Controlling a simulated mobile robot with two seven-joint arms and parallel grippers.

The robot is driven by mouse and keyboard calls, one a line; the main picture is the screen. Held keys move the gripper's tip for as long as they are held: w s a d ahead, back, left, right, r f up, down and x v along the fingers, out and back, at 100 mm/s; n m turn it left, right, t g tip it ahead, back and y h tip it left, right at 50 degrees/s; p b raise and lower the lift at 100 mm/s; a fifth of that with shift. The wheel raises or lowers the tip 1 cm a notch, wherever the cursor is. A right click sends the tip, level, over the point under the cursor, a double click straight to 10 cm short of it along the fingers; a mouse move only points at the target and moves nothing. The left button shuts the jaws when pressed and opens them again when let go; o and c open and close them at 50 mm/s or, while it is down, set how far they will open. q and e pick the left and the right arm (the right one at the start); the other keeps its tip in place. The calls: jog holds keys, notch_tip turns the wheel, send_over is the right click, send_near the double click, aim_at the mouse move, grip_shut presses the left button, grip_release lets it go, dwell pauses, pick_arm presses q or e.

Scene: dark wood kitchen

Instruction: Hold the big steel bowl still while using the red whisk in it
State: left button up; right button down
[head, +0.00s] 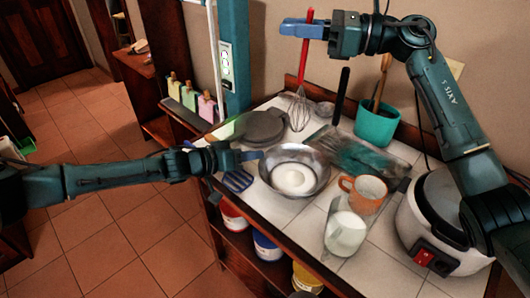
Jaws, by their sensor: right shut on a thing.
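The big steel bowl (318,183) stands upright on the tiled counter, with a white mound inside it. My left gripper (256,155) is at the bowl's left rim; I cannot tell whether its fingers touch or grasp the rim. My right gripper (302,29) is shut on the red handle of the whisk (306,48). It holds the whisk upright, wire end down, behind the bowl and above the back of the counter. The wire end is outside the bowl.
An orange mug (371,191) and a glass jar of white contents (345,232) stand right of the bowl. A white cooker (422,222) is farther right. A teal utensil pot (376,126), a clear tray (345,150) and a grey round lidded thing (264,128) are behind.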

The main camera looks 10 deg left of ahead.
aim_at(270, 152)
pick_arm(q)
jog(key=x, duration=0.7)
jog(key=shift+c, duration=0.2)
jog(key=shift+s, duration=0.1)
grip_shut()
pick_arm(e)
jog(key=shift+s+d+f+n+y, duration=0.35)
jog(key=shift+s+f, duration=0.45)
jog(key=shift+f, duration=1.65)
jog(key=shift+s+d+f+n+y, duration=0.1)
jog(key=shift+s+d+f+n, duration=0.55)
jog(key=shift+f, duration=1.8)
jog(key=shift+s+d+f+n+y, duration=0.1)
jog(key=shift+s+f+n+y, duration=0.2)
jog(key=shift+s+f, duration=1.4)
